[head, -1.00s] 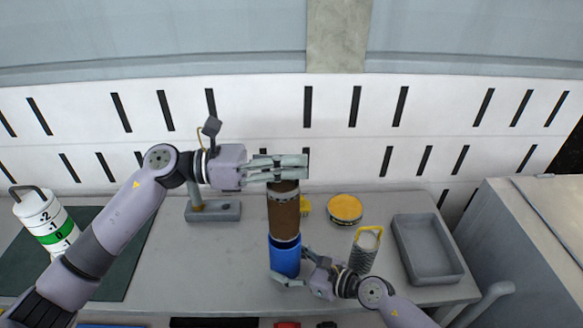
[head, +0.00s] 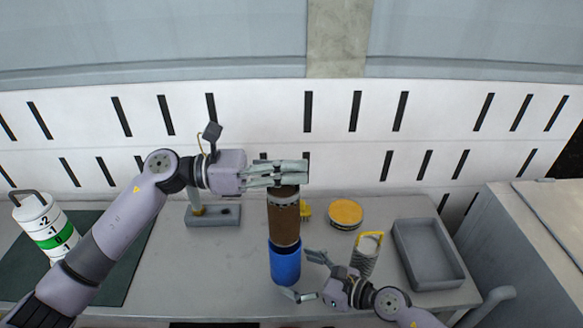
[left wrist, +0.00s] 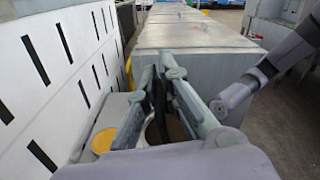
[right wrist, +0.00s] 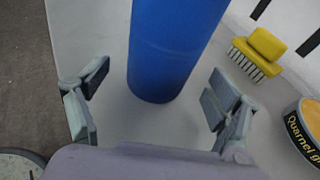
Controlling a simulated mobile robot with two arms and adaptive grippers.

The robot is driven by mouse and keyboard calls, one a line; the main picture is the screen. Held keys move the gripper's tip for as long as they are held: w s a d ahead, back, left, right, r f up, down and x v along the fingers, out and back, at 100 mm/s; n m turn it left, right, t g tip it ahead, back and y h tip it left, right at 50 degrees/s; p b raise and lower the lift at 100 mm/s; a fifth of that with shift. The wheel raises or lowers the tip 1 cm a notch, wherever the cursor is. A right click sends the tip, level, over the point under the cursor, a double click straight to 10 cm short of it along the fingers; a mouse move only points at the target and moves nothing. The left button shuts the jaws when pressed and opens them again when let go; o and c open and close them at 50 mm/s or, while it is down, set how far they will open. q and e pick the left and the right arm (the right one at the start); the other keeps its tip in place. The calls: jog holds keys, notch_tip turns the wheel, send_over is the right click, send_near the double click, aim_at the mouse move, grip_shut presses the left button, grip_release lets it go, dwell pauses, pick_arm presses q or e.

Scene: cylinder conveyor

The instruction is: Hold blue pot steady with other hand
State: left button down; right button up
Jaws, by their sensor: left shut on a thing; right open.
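The blue pot (head: 285,264) stands upright on the grey table. A brown cylinder (head: 284,222) with pale bands rises from its top; how deep it sits is hidden. My left gripper (head: 291,173) is shut at the cylinder's upper end, which its fingers partly cover. In the left wrist view, the brown cylinder (left wrist: 168,131) shows below the fingers. My right gripper (head: 301,274) is open just right of the pot's lower part. In the right wrist view, the pot (right wrist: 170,45) stands ahead of and between the spread fingers (right wrist: 158,85), with visible gaps on both sides.
A grey tray (head: 428,252) is farther right. A grey stand base (head: 213,216) and a weight-like cylinder (head: 45,228) are left.

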pick_arm(q)
jog(key=shift+r, duration=0.1)
pick_arm(e)
jog(key=v, duration=0.8)
jog(key=shift+s+d+r, duration=0.1)
jog(key=shift+d, duration=0.05)
pick_arm(q)
jog(key=shift+r, duration=0.3)
pick_arm(e)
jog(key=shift+s+d+r, duration=0.1)
jog(key=shift+d+r, duration=0.05)
jog(key=shift+r, duration=0.1)
pick_arm(q)
jog(key=shift+r+p, duration=1.2)
jog(key=shift+r, duration=1)
pick_arm(e)
jog(key=shift+r, duration=1)
pick_arm(q)
jog(key=shift+s+f, duration=0.1)
pick_arm(e)
jog(key=shift+s+f, duration=0.1)
